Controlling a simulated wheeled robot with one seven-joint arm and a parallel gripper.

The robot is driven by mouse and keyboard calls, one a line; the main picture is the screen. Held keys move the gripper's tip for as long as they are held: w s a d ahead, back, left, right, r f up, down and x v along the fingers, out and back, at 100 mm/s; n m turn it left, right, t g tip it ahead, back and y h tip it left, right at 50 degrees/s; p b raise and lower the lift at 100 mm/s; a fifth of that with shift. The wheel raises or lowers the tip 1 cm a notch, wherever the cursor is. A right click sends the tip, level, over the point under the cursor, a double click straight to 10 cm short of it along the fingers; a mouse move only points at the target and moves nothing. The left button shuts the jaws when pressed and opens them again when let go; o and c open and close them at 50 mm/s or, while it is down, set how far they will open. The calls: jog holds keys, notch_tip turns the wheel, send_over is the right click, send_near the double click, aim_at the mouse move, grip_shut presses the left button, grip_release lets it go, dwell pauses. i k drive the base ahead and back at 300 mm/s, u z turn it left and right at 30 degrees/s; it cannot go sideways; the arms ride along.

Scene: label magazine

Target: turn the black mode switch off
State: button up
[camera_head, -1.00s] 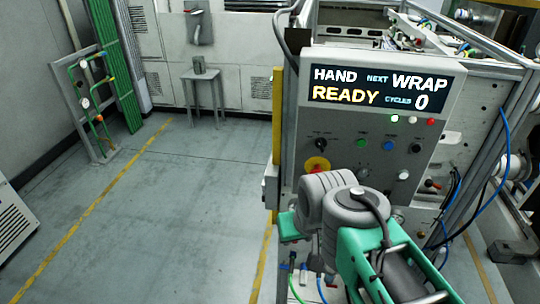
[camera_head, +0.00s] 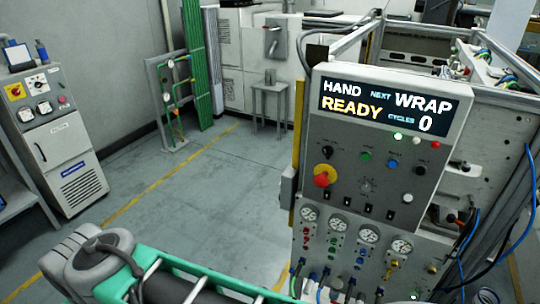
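The control panel (camera_head: 340,130) stands at the right of the head view. A black rotary knob (camera_head: 327,152) sits at its upper left, above a red mushroom button (camera_head: 325,175) on a yellow base. Another black control (camera_head: 420,171) sits at the panel's right, and a grey dial (camera_head: 365,185) sits at its middle. The labels are too small to read, so I cannot tell which is the mode switch or its setting. The display (camera_head: 385,103) reads HAND, READY, NEXT WRAP, CYCLES 0. My arm crosses the lower left, apart from the panel; my gripper is out of view.
Green and blue buttons sit between the black controls. Several gauges (camera_head: 340,226) with hoses are below the panel. A machine frame (camera_head: 500,100) stands behind it. A white cabinet (camera_head: 65,160) is at the far left. The floor between is clear.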

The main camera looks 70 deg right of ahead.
aim_at(328, 151)
jog(key=u, duration=0.15)
jog(key=i, duration=0.95)
jog(key=z, duration=2.75)
